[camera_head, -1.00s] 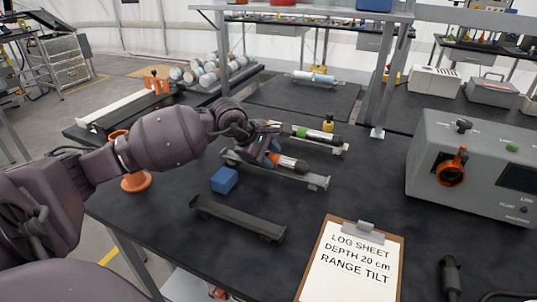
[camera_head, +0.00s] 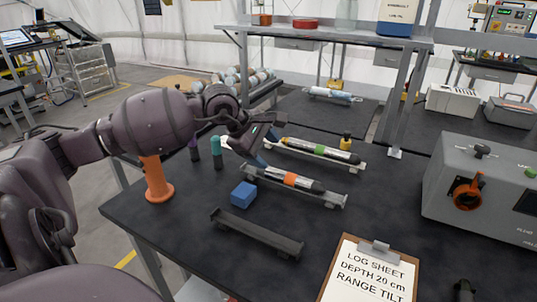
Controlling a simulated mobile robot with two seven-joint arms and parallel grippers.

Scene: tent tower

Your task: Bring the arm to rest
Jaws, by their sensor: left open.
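My left arm reaches in from the left, and its gripper (camera_head: 264,146) is open and empty above the table (camera_head: 210,262). It hangs just to the left of two cradles. A dark tube with an orange band (camera_head: 290,179) lies in the nearer cradle (camera_head: 333,200). A tube with a green band (camera_head: 318,149) lies in the farther cradle (camera_head: 357,167). The fingers appear apart from both tubes. My right gripper is not in view.
An empty cradle (camera_head: 255,232) and a blue block (camera_head: 243,194) lie nearer. An orange stand (camera_head: 157,183) is under my left arm, beside a teal upright cylinder (camera_head: 215,153). A clipboard (camera_head: 370,270) lies in front, and a grey instrument (camera_head: 480,190) stands right.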

